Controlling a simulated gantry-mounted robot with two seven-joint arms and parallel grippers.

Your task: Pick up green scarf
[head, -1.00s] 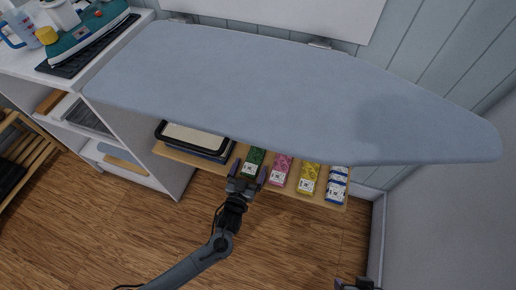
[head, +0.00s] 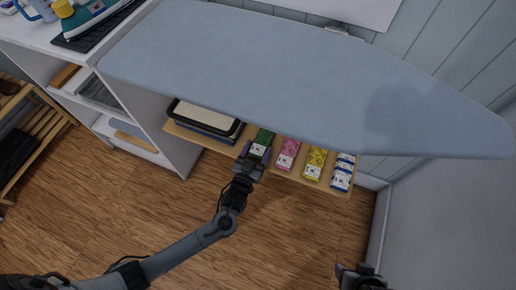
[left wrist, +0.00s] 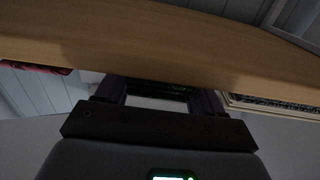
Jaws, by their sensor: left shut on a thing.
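The green scarf (head: 262,140) is a folded, patterned bundle with a white label, at the front of the wooden shelf under the ironing board. My left gripper (head: 252,160) is at its near end and shut on it. In the left wrist view, the dark fingers (left wrist: 158,98) stand either side of the pale label end, with a little green fabric (left wrist: 165,87) behind; the shelf edge hides the rest. My right gripper (head: 352,270) is at the bottom edge, cut off, apart from the scarves; its jaws are unclear.
Pink (head: 288,153), yellow (head: 315,163) and blue-white (head: 343,172) scarves lie to the right on the shelf (head: 230,153). A black-rimmed box (head: 205,118) is at left. The ironing board (head: 270,75) overhangs closely. The floor in front is clear.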

